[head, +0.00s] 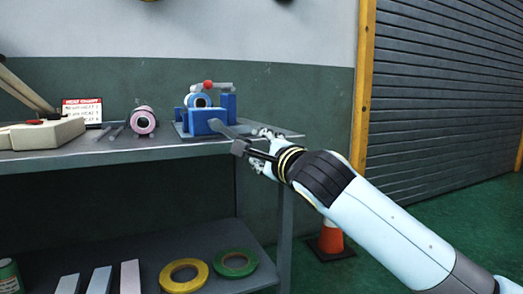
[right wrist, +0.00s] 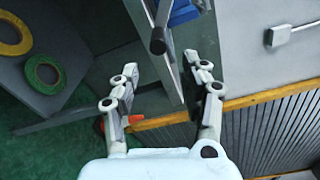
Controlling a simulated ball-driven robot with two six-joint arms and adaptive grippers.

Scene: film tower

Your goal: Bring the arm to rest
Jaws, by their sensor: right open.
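My right arm (head: 385,225) reaches in from the lower right in the head view. My right gripper (head: 262,138) is at the right end of the shelf's top, beside a blue fixture (head: 202,121). In the right wrist view the right gripper (right wrist: 161,65) has its two fingers spread apart, with nothing held between the tips. A dark bar with a round end (right wrist: 157,42) shows just beyond the fingertips; whether it touches them I cannot tell. In the head view a grey bar with a dark block (head: 241,147) sticks out from the fixture towards the gripper. My left gripper is out of view.
The grey shelf (head: 110,155) carries a pink roll (head: 143,121), a red-and-white sign (head: 82,110) and a pale block (head: 45,133). Yellow (head: 184,275) and green (head: 235,262) rings lie on the lower shelf. An orange cone (head: 331,240) stands on the floor behind my arm.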

